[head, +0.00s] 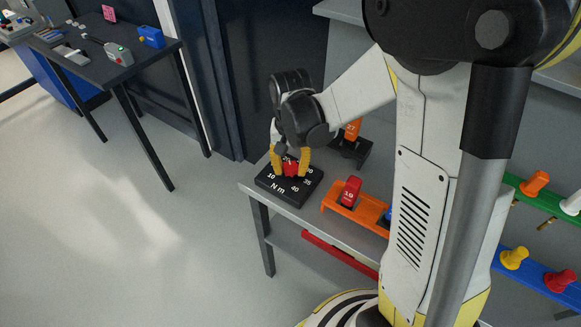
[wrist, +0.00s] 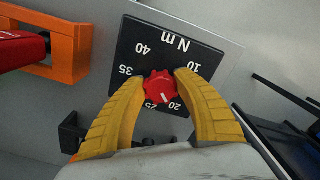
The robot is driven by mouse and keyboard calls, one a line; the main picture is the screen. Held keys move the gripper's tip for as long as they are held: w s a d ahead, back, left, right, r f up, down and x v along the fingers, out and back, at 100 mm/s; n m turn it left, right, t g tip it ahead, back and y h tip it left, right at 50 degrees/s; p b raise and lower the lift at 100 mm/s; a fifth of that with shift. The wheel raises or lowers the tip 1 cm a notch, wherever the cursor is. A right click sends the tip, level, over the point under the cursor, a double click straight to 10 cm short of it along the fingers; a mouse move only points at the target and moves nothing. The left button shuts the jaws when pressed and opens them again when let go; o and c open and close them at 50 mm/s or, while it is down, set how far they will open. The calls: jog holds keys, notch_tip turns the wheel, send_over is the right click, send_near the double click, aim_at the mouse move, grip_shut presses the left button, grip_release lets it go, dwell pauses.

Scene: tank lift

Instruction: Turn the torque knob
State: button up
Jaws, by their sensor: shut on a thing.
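The red torque knob (wrist: 160,88) sits on a black dial plate (wrist: 140,47) marked "N m" with numbers from 10 to 40. Its white pointer line faces between the 20 and the 25, nearer the 20. My gripper (wrist: 159,80) has its yellow fingers on both sides of the knob, closed on it. In the head view my gripper (head: 290,165) reaches down onto the knob (head: 291,168), and the dial plate (head: 283,191) lies on the grey bench near its left corner. The fingers hide part of the knob and some numbers there.
An orange holder (head: 337,205) with a red block marked 19 (head: 349,191) stands right of the dial. A black stand with an orange block marked 27 (head: 352,129) is behind. The bench edge (head: 257,195) is close on the left. A dark table (head: 110,62) stands far left.

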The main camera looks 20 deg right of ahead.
aim_at(290, 167)
jog(key=o, duration=1.2)
notch_tip(290, 167, up, 12)
